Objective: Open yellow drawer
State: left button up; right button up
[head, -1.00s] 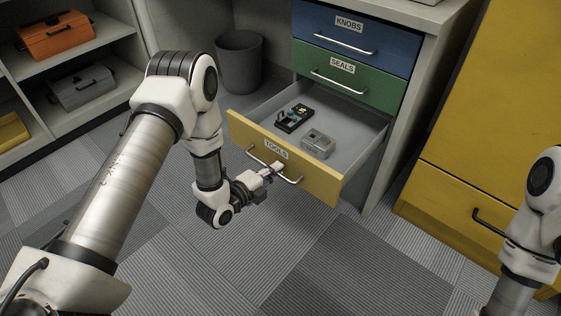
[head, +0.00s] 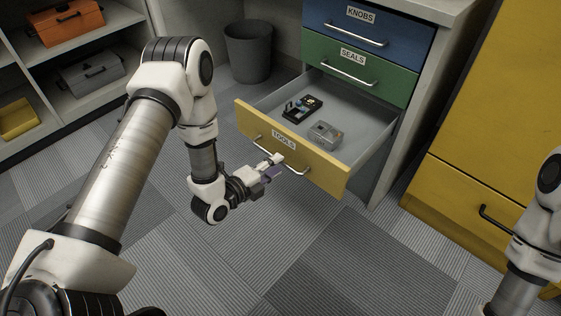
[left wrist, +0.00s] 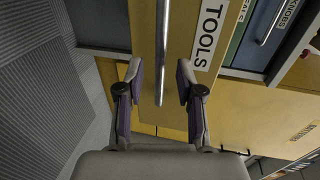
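The yellow drawer (head: 322,171), labelled TOOLS, is pulled well out of the cabinet. A black device (head: 302,106) and a grey box (head: 325,134) lie inside it. Its silver bar handle (head: 296,171) is on the front panel. My left gripper (head: 274,167) is open just in front of the handle and appears clear of it. In the left wrist view my left gripper (left wrist: 159,78) has its fingers spread, with the handle (left wrist: 161,35) lined up between them and the drawer front (left wrist: 186,22) beyond. My right gripper is out of view.
Shut blue (head: 372,35) and green (head: 370,74) drawers sit above. A yellow cabinet (head: 470,150) stands at right. A grey bin (head: 248,54) and a shelf with toolboxes (head: 66,22) are at left. The carpet in front is clear.

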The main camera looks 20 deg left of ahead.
pick_arm(q)
jog(key=v, duration=0.9)
jog(key=shift+f, duration=0.1)
jog(key=s+d+f+n+g+y, duration=0.1)
jog(key=s+d+f+n+g, duration=0.15)
jog(key=s+f+g, duration=0.2)
jog(key=s+d+f+n+g, duration=0.1)
jog(key=s+d+f+g, duration=0.25)
jog(key=f, duration=0.25)
jog(key=s+a+f+n+g+y, duration=0.2)
jog(key=s+f+n+g, duration=0.1)
jog(key=s+n, duration=0.5)
jog(key=s+a+f+n+g+y, duration=0.25)
jog(key=s+n+g, duration=0.2)
jog(key=n, duration=0.55)
notch_tip(320, 180, up, 35)
jog(key=p, duration=3.4)
jog(key=shift+s+f+n+t, duration=0.25)
jog(key=shift+s+n+t, duration=0.1)
jog(key=shift+n+t, duration=0.1)
